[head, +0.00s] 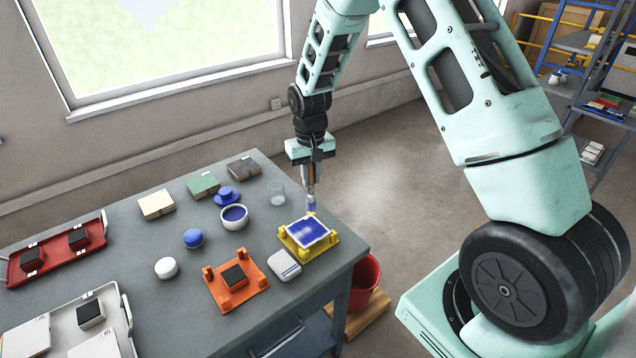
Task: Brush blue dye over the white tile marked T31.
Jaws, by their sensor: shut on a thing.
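My gripper (311,184) is shut on a brush, and the brush's blue-stained tip (311,206) is over the far edge of a tile. The brush touches or nearly touches the tile; I cannot tell which. The tile (307,232) lies on a yellow stand (328,245) near the table's right corner. Blue covers most of its top, with white along the edges and some pale patches. No T31 mark can be read. A white bowl (235,224) with blue dye inside stands left of the tile. A blue lid-like piece (227,195) lies behind the bowl.
Red (62,262) and white (118,300) trays lie left. A red bucket (365,282) stands below.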

